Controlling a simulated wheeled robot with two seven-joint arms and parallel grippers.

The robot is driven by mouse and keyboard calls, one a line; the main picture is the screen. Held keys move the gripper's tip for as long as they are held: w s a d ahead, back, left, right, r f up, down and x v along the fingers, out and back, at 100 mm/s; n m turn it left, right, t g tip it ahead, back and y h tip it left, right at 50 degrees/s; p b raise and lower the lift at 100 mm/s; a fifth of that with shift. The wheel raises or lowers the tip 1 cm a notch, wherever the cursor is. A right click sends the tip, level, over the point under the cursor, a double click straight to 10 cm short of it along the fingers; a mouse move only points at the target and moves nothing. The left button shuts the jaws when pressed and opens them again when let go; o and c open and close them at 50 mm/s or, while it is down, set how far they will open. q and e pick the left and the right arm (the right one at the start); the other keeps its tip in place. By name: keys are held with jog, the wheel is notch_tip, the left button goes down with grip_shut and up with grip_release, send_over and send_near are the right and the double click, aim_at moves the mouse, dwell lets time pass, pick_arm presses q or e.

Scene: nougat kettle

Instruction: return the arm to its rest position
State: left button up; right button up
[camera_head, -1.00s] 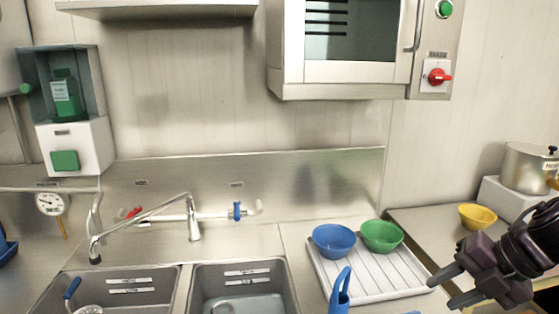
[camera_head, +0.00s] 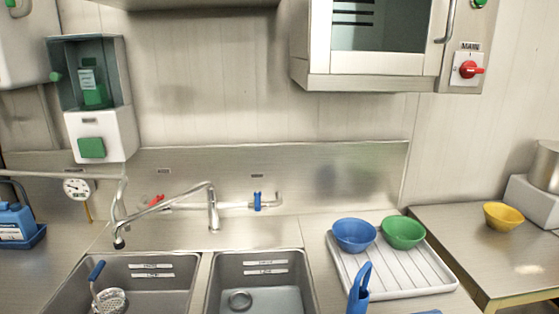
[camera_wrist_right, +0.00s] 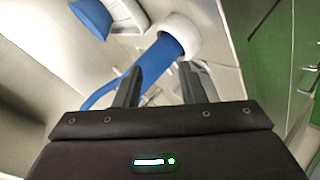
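My right gripper (camera_wrist_right: 160,88) shows only in the right wrist view. Its two dark fingers stand apart, with no object visibly clamped between them. A blue cylindrical thing with a white round end (camera_wrist_right: 165,48) lies beyond the fingertips and seems apart from them; I cannot tell what it is. My arms are out of the head view, and my left gripper is not seen.
In the head view, a blue bowl (camera_head: 354,236) and a green bowl (camera_head: 403,233) sit on a white ribbed drainer (camera_head: 395,275). A yellow bowl (camera_head: 503,215) stands on the right-hand table (camera_head: 470,240). A faucet (camera_head: 213,210) rises behind two sinks. A green cabinet (camera_wrist_right: 285,60) lies right in the wrist view.

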jog(key=s+a+f+m+g+h, duration=0.1)
jog(key=s+f+m+g, duration=0.3)
jog(key=s+m, duration=0.3)
jog(key=s+f+m+g+h, duration=0.1)
jog(key=s+f+m+g, duration=0.35)
jog(key=s, duration=0.45)
jog(key=s+f+x, duration=0.1)
jog(key=s+x, duration=0.2)
jog(key=x, duration=1)
jog(key=s+d+f+x, duration=0.1)
jog(key=s+x, duration=0.2)
jog(key=x, duration=1.1)
jog(key=s+d+f+g, duration=0.1)
jog(key=s+d+f, duration=0.2)
jog(key=s+f, duration=1.6)
jog(key=s, duration=0.2)
jog(key=shift+s+d+f+g, duration=0.2)
jog(key=shift+s+f+g, duration=0.15)
jog(key=shift+s, duration=0.05)
